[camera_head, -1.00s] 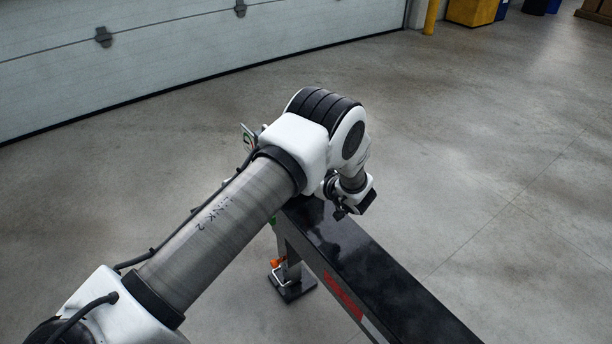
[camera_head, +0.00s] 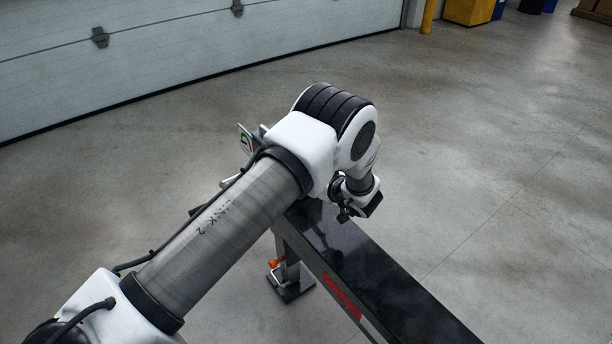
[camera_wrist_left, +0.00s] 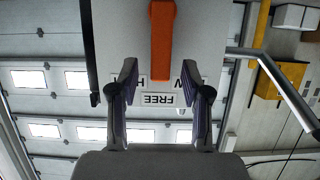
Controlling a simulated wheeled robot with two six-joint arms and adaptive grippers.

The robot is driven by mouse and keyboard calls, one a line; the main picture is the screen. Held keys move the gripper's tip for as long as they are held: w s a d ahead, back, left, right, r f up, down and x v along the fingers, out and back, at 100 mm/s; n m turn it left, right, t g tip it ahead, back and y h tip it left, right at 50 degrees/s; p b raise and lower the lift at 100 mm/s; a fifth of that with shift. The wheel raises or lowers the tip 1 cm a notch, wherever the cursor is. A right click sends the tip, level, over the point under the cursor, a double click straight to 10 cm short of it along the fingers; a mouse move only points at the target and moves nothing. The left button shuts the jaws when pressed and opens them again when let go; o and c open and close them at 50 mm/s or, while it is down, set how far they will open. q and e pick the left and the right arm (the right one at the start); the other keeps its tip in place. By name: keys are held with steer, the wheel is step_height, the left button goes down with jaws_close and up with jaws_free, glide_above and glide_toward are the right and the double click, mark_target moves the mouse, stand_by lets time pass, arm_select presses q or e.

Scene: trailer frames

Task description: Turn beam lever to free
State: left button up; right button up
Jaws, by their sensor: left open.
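An orange lever (camera_wrist_left: 162,45) stands out against a pale grey panel (camera_wrist_left: 205,35) in the left wrist view. It points straight down the picture toward a white label reading FREE (camera_wrist_left: 158,99). Two more labels, at either side above it, are partly covered by the fingers. My left gripper (camera_wrist_left: 159,82) is open, one finger on each side of the lever's line. My right gripper is not in view.
A long black-topped beam (camera_head: 385,285) with red and white marking runs to the lower right. Its support leg has a small orange part (camera_head: 274,264) and a dark foot (camera_head: 291,289). Open concrete floor (camera_head: 490,170) lies beyond, with a roller door (camera_head: 180,50) behind.

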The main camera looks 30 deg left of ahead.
arm_select(q)
steer(key=v, duration=0.9)
steer(key=shift+s+d, duration=0.2)
steer(key=shift+d, duration=0.05)
steer(key=shift+r, duration=0.1)
